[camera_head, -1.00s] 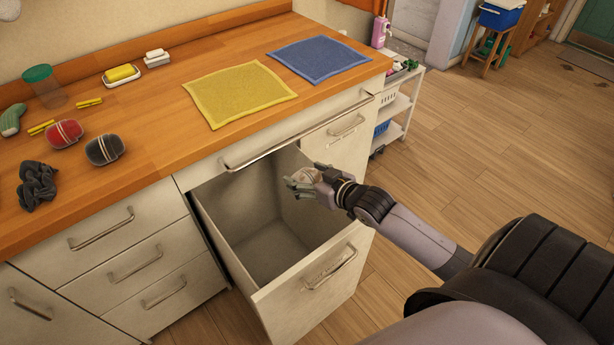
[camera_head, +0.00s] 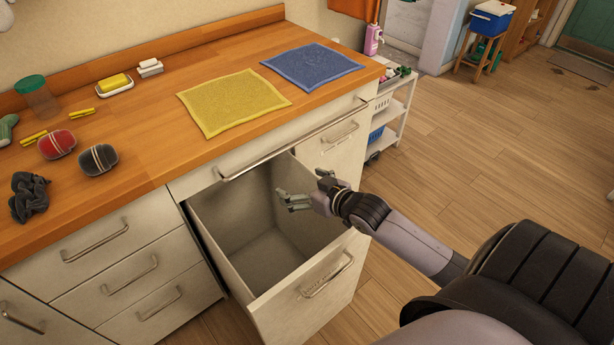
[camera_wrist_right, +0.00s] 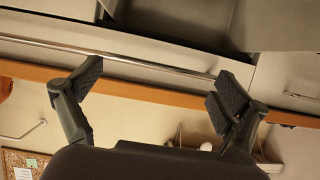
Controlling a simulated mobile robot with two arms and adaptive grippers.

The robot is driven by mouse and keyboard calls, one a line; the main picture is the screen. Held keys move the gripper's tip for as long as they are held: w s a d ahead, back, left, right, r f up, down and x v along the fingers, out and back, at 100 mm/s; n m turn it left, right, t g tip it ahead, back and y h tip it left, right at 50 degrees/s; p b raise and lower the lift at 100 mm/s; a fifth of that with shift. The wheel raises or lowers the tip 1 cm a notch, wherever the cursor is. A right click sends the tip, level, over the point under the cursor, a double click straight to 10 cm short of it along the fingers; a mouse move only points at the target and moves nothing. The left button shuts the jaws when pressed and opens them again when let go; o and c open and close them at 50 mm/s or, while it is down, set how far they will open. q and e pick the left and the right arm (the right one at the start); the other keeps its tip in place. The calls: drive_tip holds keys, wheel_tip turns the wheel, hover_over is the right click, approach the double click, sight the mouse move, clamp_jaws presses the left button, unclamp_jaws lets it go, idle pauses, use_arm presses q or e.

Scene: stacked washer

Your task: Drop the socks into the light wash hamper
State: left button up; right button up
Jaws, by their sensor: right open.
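The pull-out hamper (camera_head: 275,315) stands open below the counter, with faint lettering on its front that I cannot read. My right gripper (camera_head: 300,187) is over the hamper's opening near its right side, with its fingers spread. The right wrist view also shows my right gripper (camera_wrist_right: 160,78) open with nothing between its fingers. No light socks show now; the near and right parts of the hamper floor are hidden. A red rolled bundle (camera_head: 57,144) and a dark grey rolled bundle (camera_head: 98,159) lie on the counter at the left. My left gripper is out of view.
The wooden counter holds a yellow cloth (camera_head: 233,101), a blue cloth (camera_head: 312,66), a soap dish (camera_head: 114,87) and a crumpled dark cloth (camera_head: 29,196). A white cart (camera_head: 395,110) stands beyond the counter's right end.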

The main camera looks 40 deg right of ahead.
drive_tip(key=v, duration=1.2)
idle(0.5)
